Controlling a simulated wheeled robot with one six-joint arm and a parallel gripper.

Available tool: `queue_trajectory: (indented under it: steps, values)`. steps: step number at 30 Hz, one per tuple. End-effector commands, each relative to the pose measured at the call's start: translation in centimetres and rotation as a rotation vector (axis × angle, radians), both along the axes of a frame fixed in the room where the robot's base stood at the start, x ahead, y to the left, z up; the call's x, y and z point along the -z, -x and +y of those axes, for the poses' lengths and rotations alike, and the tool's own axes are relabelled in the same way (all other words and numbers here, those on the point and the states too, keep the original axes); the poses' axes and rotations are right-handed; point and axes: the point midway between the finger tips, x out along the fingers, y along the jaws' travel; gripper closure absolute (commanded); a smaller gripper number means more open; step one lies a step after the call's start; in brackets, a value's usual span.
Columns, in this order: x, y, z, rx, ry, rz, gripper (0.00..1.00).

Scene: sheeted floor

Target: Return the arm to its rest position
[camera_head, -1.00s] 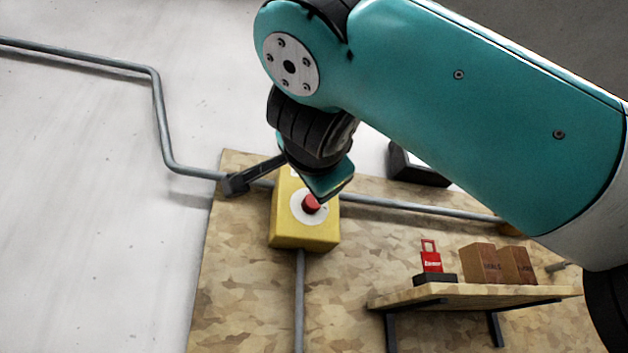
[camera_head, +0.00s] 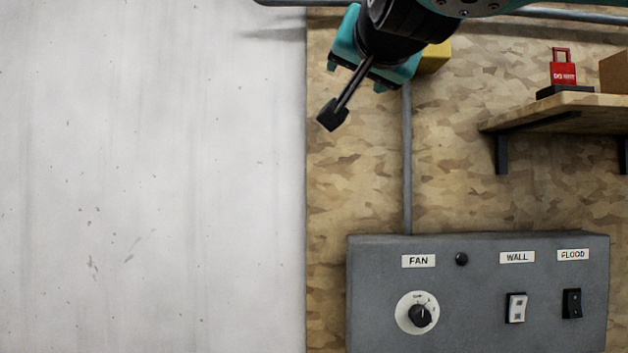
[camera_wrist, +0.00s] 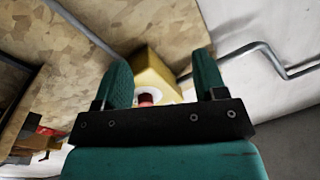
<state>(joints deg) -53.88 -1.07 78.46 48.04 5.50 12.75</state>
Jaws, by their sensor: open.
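My gripper (camera_head: 357,72) is at the top middle of the head view, in front of the wooden board. It is teal, open and empty. In the wrist view my gripper (camera_wrist: 163,72) shows its two teal fingers spread apart. The yellow button box (camera_wrist: 158,72) with its red button (camera_wrist: 146,99) shows between and beyond the fingers, and nothing is held. In the head view most of the yellow box (camera_head: 435,57) is hidden behind my arm. The upper arm is mostly out of the head view.
A grey control panel (camera_head: 480,270) with a fan knob (camera_head: 419,315) and two switches is below. A wooden shelf (camera_head: 560,109) with a red padlock (camera_head: 562,72) and a brown box (camera_head: 614,73) is at right. Conduit (camera_head: 407,160) runs down the board. The pale wall at left is clear.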

Motion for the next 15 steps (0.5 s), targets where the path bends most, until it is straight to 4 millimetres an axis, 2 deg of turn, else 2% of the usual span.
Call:
queue_trajectory:
  steps: [1, 3, 5, 7, 9, 11, 12, 15]
  values:
    - [4.0, -1.0, -0.3, -0.044, 0.105, 0.089, 0.35]
    - [9.6, -1.4, -0.3, -0.131, 0.231, 0.218, 0.35]
    - [14.4, -1.0, -0.7, -0.200, 0.322, 0.332, 0.35]
    - [19.9, 0.3, -1.6, -0.282, 0.410, 0.466, 0.35]
    - [25.1, 2.3, -2.7, -0.365, 0.482, 0.600, 0.35]
    - [29.2, 4.6, -3.8, -0.439, 0.528, 0.715, 0.35]
    - [31.7, 6.4, -4.6, -0.490, 0.554, 0.789, 0.35]
    - [37.1, 11.4, -6.2, -0.620, 0.592, 0.961, 0.35]
